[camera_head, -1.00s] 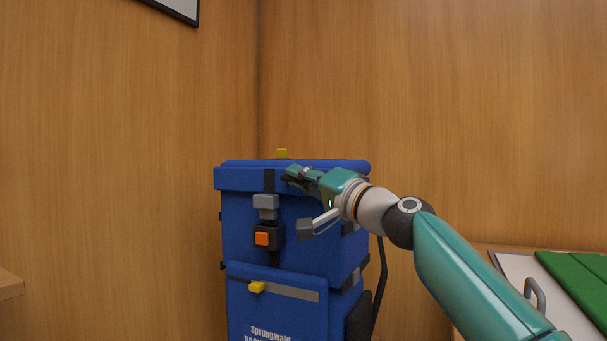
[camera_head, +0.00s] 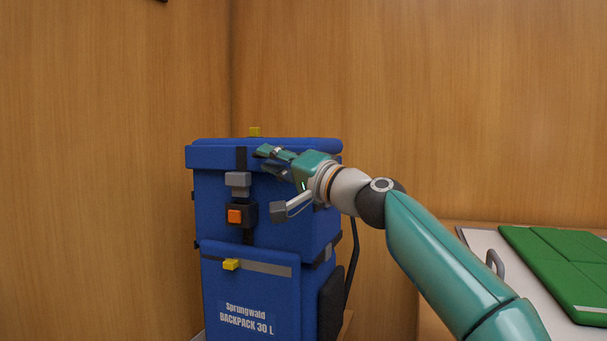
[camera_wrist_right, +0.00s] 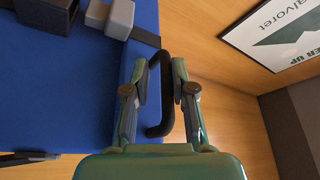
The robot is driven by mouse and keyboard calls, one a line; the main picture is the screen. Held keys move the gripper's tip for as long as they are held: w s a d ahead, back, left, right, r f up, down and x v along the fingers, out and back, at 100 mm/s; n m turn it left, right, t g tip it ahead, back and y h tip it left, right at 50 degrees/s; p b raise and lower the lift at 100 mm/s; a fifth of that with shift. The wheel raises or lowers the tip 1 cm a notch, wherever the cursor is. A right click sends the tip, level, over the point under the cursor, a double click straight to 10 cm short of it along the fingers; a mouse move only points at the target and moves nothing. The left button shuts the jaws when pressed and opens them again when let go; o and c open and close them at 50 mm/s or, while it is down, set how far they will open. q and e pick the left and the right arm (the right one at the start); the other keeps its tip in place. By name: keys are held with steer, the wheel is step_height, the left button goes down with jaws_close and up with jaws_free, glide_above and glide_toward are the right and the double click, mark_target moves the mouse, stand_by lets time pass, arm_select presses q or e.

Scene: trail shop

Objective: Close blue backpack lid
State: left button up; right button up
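The blue backpack (camera_head: 265,205) stands upright in the head view, left of centre. Its lid (camera_head: 215,157) lies across the top, with a yellow tab behind it. A grey clip (camera_head: 238,180) on a black strap hangs from the lid, just above an orange and black buckle (camera_head: 234,216). My right gripper (camera_head: 268,158) is at the lid's front, right of the strap. In the right wrist view the fingers (camera_wrist_right: 159,95) are apart, with a black loop handle (camera_wrist_right: 154,131) between them at the lid edge (camera_wrist_right: 139,68). I cannot tell whether they touch it. My left gripper is not in view.
A wooden wall corner (camera_head: 232,80) is close behind and left of the backpack. At the right, a wooden table (camera_head: 428,292) bears a folded green item (camera_head: 560,270) on a pale board. A framed poster (camera_wrist_right: 280,35) shows in the right wrist view.

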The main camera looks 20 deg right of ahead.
steer(key=v, duration=1.1)
steer(key=shift+s, duration=0.2)
steer(key=shift+f, duration=0.1)
